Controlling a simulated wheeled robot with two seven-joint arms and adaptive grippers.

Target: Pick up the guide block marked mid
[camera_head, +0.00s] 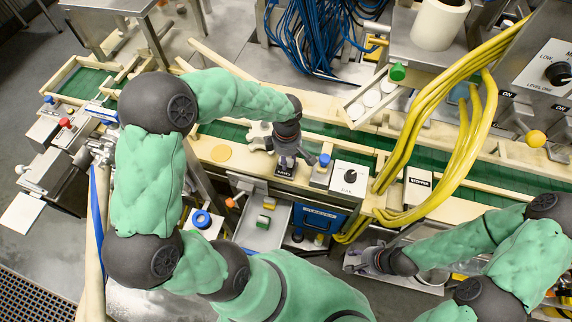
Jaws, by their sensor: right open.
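My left gripper (287,152) points down over the rail beside the green conveyor. A small dark block with a pale label (284,171) is right at its fingertips. The lettering is too small to read surely, so I cannot tell whether it is the guide block marked mid. The fingers overlap the block, and I cannot tell whether they grip it. My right gripper (364,261) is open and low at the lower right, over a metal tray, apart from that block.
The green conveyor (225,131) runs behind the rail. A dial box (349,178) and a blue button (324,160) stand right of my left gripper. A grey tray (263,234) with small coloured pieces and a blue bin (318,218) are in front.

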